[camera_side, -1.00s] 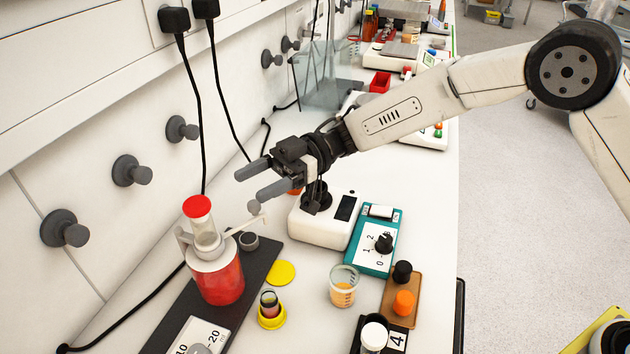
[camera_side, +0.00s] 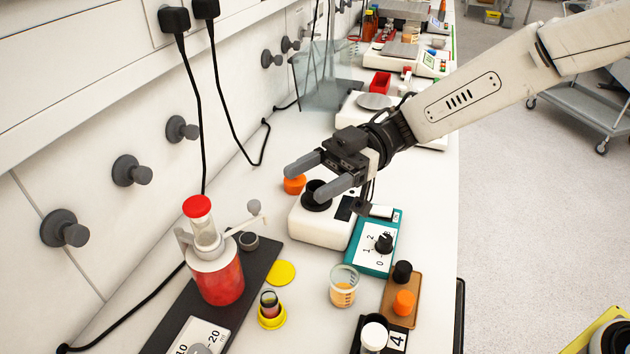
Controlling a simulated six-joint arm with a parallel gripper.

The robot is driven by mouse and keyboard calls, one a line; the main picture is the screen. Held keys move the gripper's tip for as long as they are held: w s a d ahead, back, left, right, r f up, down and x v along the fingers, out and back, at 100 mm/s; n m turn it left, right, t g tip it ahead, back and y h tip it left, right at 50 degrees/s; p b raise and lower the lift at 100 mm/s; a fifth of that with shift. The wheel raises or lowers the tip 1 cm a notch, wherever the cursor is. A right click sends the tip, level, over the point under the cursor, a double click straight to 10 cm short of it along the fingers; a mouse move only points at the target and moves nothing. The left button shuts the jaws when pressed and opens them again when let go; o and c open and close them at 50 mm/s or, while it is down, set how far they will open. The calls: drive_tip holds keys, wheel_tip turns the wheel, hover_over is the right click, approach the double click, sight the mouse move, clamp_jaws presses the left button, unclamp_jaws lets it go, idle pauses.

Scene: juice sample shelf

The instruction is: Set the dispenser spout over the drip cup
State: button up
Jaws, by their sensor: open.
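The dispenser (camera_side: 217,275) is a bottle of red liquid with a clear neck and a red cap, upright on a dark base board at lower left. Its pale spout (camera_side: 240,226) reaches up and to the right, with a small grey knob at its end. A small grey cup (camera_side: 249,241), likely the drip cup, stands on the board close to the bottle, just below the spout in the picture. I cannot tell whether the tip is exactly above it. My gripper (camera_side: 304,182) is open and empty, up and right of the spout, apart from it.
A white device (camera_side: 322,229) with a dark round top lies beneath my gripper, with an orange cap (camera_side: 294,185) behind. A teal dial box (camera_side: 372,243), a beaker of orange liquid (camera_side: 343,288) and a yellow disc (camera_side: 282,273) stand nearby. Wall knobs line the left.

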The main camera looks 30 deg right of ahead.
drive_tip(key=shift+s+d, duration=0.1)
drive_tip(key=shift+s, duration=0.05)
drive_tip(key=c, duration=0.9)
drive_tip(key=shift+d+f, duration=0.1)
clamp_jaws()
drive_tip(key=w+d+f+n+t+h, duration=0.1)
drive_tip(key=w+d+f+n+t, duration=0.4)
drive_tip(key=d+f+n+t, duration=0.5)
drive_tip(key=shift+d+f+t, duration=0.15)
drive_tip(key=shift+f+t, duration=0.85)
drive_tip(key=shift+f, duration=0.4)
